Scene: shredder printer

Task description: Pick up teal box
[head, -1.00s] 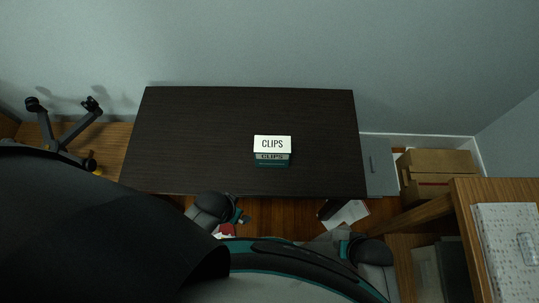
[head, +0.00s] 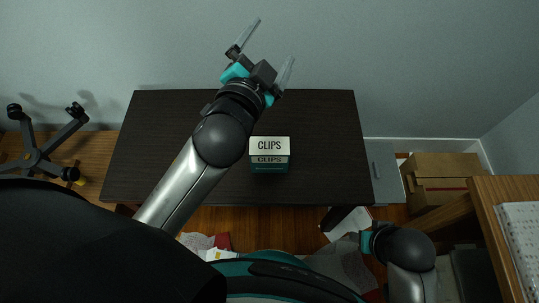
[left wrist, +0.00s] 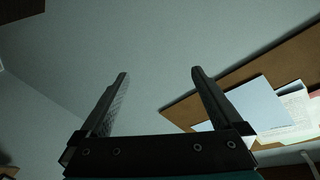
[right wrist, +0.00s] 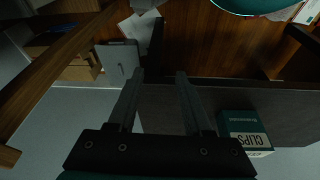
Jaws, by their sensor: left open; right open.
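The teal box (head: 270,156), with a white top lettered CLIPS, stands on the dark table (head: 140,150) in the head view. It also shows in the right wrist view (right wrist: 243,130), right of the fingers. My left gripper (head: 268,38) is open and empty, raised beyond the box toward the wall, with its arm passing left of the box. The left wrist view shows its two fingers (left wrist: 158,75) apart with nothing between them.
Cardboard boxes (head: 441,178) stand on the floor at right. A wooden desk (head: 490,215) is at the right edge. A chair base (head: 38,155) is at left. The table around the box is clear. The left wrist view shows a board with papers (left wrist: 257,100).

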